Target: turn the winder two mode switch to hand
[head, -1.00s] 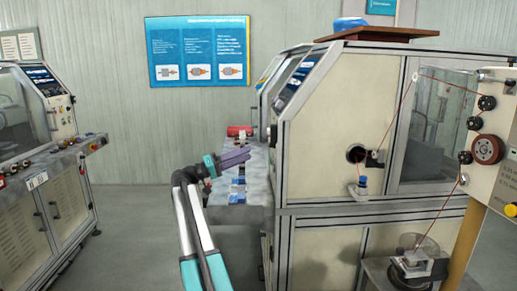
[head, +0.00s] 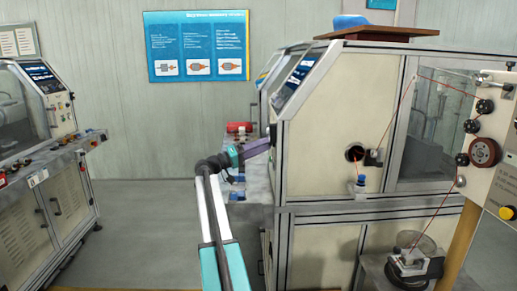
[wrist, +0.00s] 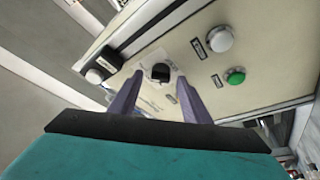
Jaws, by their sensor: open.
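Whether the fingers touch the panel or the switch cannot be told. The knob's setting and its labels are too small to read. In the head view my gripper (head: 258,147) reaches the front edge of the large cream winding machine (head: 325,150). The switch is hidden from the head view.
A white button (wrist: 220,39) and a green button (wrist: 235,76) sit right of the switch. In the head view a red cylinder (head: 239,127) lies on the machine's bench. Another machine (head: 45,170) stands left across open floor.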

